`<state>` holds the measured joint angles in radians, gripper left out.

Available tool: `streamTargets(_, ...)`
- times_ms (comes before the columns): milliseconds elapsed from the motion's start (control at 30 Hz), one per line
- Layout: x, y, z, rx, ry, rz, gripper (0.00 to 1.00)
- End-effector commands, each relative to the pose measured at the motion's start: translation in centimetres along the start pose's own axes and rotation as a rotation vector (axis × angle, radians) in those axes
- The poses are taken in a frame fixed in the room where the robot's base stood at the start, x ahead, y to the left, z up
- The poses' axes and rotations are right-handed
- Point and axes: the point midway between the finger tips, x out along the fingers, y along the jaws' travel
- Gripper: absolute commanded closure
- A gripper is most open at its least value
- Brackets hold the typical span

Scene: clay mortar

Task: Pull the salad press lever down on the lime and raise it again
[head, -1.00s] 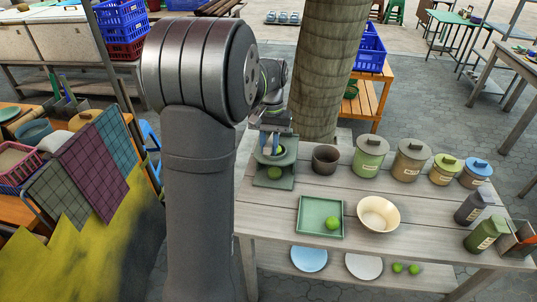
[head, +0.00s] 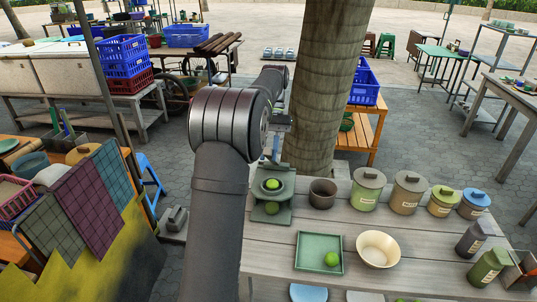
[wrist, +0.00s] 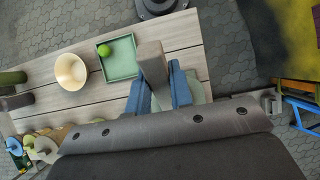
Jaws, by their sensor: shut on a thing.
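The green salad press (head: 287,197) stands at the table's left back corner in the head view. A round green lime (head: 272,184) shows in its upper part, and another round green thing (head: 271,207) shows lower at its front. My gripper (head: 276,150) is above the press, small and partly hidden by my arm. In the wrist view my gripper's blue fingers (wrist: 158,90) are shut on the grey-brown lever (wrist: 151,60), which stands up between them. The lever's joint with the press is hidden.
A green tray (head: 305,262) with a lime (head: 331,259) lies in front of the press. A cream bowl (head: 378,248) is right of it. A dark cup (head: 322,193) stands close beside the press, with several lidded jars further right. Bare planks lie between them.

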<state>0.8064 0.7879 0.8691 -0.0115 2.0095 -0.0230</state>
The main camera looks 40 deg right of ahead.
Motion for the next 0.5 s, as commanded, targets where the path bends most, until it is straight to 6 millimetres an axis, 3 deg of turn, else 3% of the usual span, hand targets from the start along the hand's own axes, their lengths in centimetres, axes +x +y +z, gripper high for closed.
streamTargets(300, 0.04, -0.02, -0.08, 0.000, 0.000, 0.000, 1.00)
streamTargets(333, 0.04, -0.02, -0.08, 0.000, 0.000, 0.000, 0.78)
streamTargets(433, 0.03, -0.02, -0.08, 0.000, 0.000, 0.000, 0.58)
streamTargets(500, 0.02, -0.01, -0.06, 0.000, 0.000, 0.000, 0.58)
